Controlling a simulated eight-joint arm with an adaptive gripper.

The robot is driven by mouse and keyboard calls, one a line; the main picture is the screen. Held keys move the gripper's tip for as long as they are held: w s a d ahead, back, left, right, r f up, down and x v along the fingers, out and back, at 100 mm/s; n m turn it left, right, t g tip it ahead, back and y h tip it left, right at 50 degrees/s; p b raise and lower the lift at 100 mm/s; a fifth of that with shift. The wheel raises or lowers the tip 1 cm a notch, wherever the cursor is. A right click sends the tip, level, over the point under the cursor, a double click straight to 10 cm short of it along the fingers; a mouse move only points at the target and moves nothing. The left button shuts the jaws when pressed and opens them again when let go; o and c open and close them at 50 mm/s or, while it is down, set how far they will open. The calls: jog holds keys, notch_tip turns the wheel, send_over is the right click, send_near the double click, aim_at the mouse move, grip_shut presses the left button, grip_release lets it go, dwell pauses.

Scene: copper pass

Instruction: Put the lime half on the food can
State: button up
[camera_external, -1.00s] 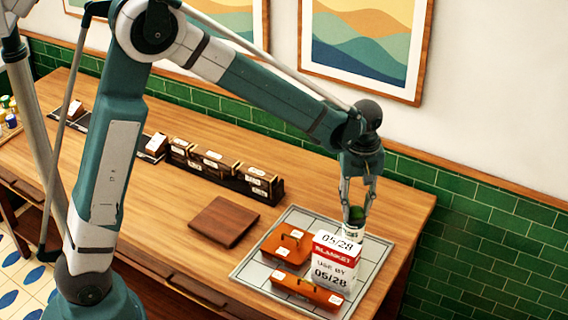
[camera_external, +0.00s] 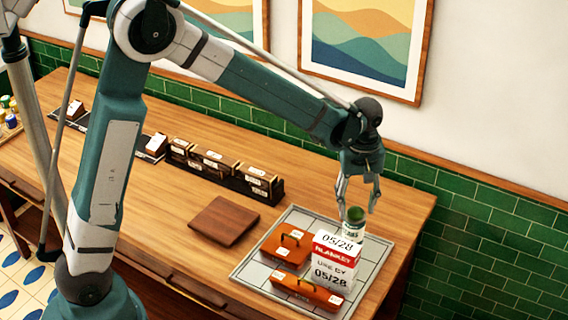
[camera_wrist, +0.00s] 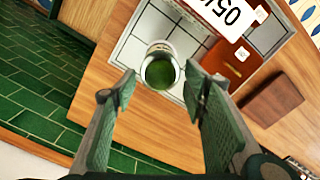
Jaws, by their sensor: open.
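The lime half (camera_external: 355,213) is a dark green round piece resting on top of the food can (camera_external: 353,232). The can is pale with a label and stands upright on the tiled tray, behind the white box. In the wrist view the lime half (camera_wrist: 160,73) covers most of the can's top, and the can's pale rim (camera_wrist: 160,48) shows around it. My gripper (camera_external: 357,208) is open, its fingers spread above and to either side of the lime half.
A white and red box (camera_external: 335,262) marked 05/28 stands close in front of the can. Two orange cases (camera_external: 285,246) lie on the grey tiled tray (camera_external: 258,265). A brown board (camera_external: 224,221) and a dark rack (camera_external: 225,172) are to the left. Green tiled wall is behind.

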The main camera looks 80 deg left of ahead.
aim_at(356, 208)
notch_tip(356, 208, up, 11)
jog(key=shift+r, duration=0.2)
dwell(0.4)
dwell(0.6)
jog(key=s+d+r+m+t, duration=0.2)
jog(key=s+d+r+m, duration=0.2)
jog(key=s+d, duration=0.3)
jog(key=s+d+r+m+t, duration=0.1)
jog(key=s+d+r+m, duration=0.3)
jog(key=s, duration=0.4)
jog(key=s+d+f+m+t, duration=0.1)
jog(key=s+d+m, duration=0.3)
jog(key=s, duration=0.4)
jog(key=s+d+f+m+t, duration=0.1)
jog(key=s+d+m+t, duration=0.2)
jog(key=s, duration=0.6)
jog(key=shift+d+f+m, duration=0.4)
jog(key=shift+d, duration=0.5)
